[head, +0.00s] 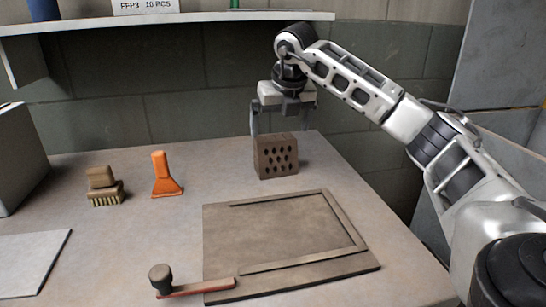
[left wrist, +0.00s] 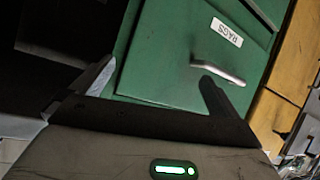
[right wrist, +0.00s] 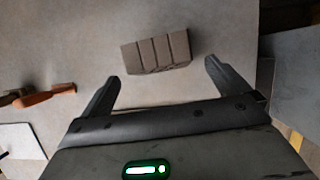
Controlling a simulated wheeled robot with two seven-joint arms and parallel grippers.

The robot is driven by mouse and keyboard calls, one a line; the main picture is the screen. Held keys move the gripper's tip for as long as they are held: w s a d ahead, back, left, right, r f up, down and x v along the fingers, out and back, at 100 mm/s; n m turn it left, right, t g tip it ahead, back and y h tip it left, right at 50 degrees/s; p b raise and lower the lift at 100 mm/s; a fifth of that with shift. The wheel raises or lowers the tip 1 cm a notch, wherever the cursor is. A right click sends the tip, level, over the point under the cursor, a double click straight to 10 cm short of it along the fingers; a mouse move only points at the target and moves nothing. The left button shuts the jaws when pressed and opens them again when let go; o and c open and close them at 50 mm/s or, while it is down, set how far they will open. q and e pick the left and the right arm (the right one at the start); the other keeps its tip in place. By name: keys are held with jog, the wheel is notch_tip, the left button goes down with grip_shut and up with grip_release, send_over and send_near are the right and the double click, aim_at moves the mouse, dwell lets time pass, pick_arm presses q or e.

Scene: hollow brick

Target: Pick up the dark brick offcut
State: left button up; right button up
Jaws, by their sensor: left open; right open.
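The dark brick offcut (head: 276,156) is a brown block with rows of dark holes in its front face, standing towards the back of the table. My right gripper (head: 281,127) points down over it, open, with one finger to each side of the brick's top in the head view. In the right wrist view the brick (right wrist: 157,54) lies beyond and between the open fingertips (right wrist: 162,70), apparently untouched, its top grooved. My left gripper (left wrist: 158,73) is open and empty in the left wrist view, and is not in the head view.
A framed board (head: 285,230) lies in front of the brick, with a red-edged, knobbed tool (head: 190,287) at its corner. A brush (head: 103,187) and an orange scraper (head: 166,176) stand left. A shelf (head: 190,17) runs above. A green cabinet (left wrist: 195,60) labelled RAGS faces my left wrist.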

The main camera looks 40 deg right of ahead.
aim_at(275, 151)
jog(key=x, duration=0.9)
jog(key=shift+w+a+f, duration=0.15)
jog(key=shift+f, duration=0.15)
jog(key=shift+r, duration=0.1)
jog(key=c, duration=1)
